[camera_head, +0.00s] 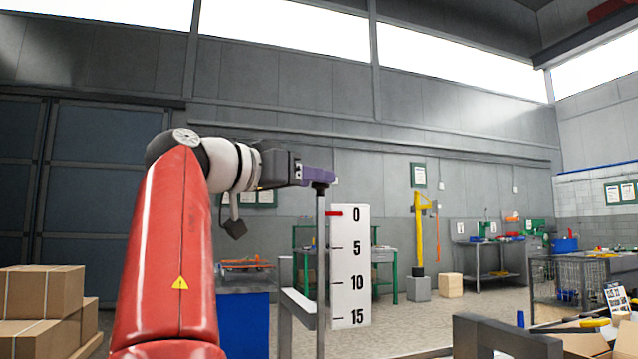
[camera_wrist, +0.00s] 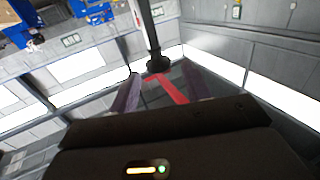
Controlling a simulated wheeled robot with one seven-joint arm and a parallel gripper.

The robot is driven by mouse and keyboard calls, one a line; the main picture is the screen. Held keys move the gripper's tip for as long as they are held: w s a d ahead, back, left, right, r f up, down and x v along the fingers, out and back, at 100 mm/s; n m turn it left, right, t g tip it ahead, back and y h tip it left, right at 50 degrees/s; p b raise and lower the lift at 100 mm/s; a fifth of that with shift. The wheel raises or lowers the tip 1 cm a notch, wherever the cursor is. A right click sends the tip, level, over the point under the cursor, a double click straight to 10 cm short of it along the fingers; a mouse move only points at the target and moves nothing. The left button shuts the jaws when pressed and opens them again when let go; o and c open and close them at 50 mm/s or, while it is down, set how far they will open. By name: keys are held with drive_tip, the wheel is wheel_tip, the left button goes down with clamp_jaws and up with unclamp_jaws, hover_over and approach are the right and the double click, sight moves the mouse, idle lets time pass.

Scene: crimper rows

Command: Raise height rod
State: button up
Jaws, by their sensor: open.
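The height rod (camera_head: 321,250) is a thin grey upright bar with a dark knob (camera_head: 319,186) on top. A red pointer (camera_head: 334,213) sits at the 0 mark of the white scale board (camera_head: 350,265), which reads 0, 5, 10, 15 downward. My gripper (camera_head: 318,175) with purple fingers is at the knob's height, just at its top. In the wrist view, my open gripper (camera_wrist: 161,69) has one finger on each side of the knob (camera_wrist: 158,63), with gaps visible. Contact with the knob is not visible.
A grey frame (camera_head: 300,305) stands beside the rod's lower part. Cardboard boxes (camera_head: 40,295) are stacked at the left. A dark grey bracket (camera_head: 505,338) and a cluttered surface are at the lower right. Workbenches and a yellow hoist (camera_head: 419,235) stand farther back.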

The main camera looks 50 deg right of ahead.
drive_tip(key=a, duration=0.5)
drive_tip(key=shift+w, duration=0.4)
